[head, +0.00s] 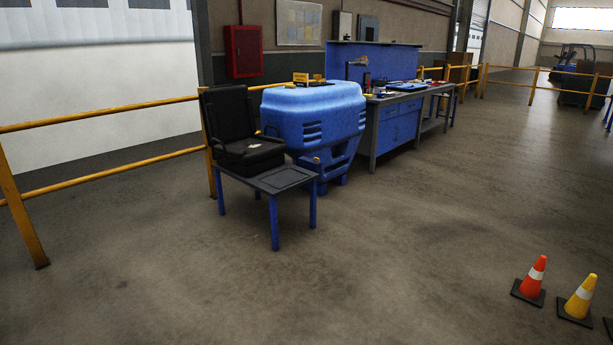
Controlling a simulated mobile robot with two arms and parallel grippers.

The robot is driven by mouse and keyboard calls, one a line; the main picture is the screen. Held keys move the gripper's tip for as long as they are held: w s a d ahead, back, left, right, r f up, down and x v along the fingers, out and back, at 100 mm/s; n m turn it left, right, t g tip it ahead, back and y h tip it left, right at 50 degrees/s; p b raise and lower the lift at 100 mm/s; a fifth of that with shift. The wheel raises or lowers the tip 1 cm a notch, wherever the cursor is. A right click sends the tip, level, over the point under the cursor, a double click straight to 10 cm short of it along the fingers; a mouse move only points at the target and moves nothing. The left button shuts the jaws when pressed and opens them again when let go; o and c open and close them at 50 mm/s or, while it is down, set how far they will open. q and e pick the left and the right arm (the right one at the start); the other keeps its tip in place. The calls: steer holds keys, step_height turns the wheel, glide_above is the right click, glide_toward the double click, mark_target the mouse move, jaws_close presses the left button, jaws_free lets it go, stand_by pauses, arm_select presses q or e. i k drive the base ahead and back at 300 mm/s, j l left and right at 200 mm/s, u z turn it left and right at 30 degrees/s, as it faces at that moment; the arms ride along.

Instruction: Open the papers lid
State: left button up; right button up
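A black case-like object (252,153) sits on the left part of a small dark-topped table with blue legs (286,180). A black panel (229,112) stands upright behind it, like a raised lid or a chair back; I cannot tell which. A small pale item (254,147) lies on top of the black object. No part is clearly marked as a papers lid. Neither of my grippers is in the head view.
A big blue cabinet-like unit (310,112) stands right behind the small table, with a blue workbench (395,128) beyond. Yellow railings (95,175) run along the left. An orange cone (533,275) and a yellow cone (580,298) stand front right. The floor between is clear.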

mark_target(305, 158)
steer(key=i+z, duration=0.15)
steer(key=i, duration=0.4)
steer(key=i+j+z, duration=0.15)
steer(key=i, duration=0.45)
steer(key=i+j+z, duration=0.2)
steer(key=i, duration=0.35)
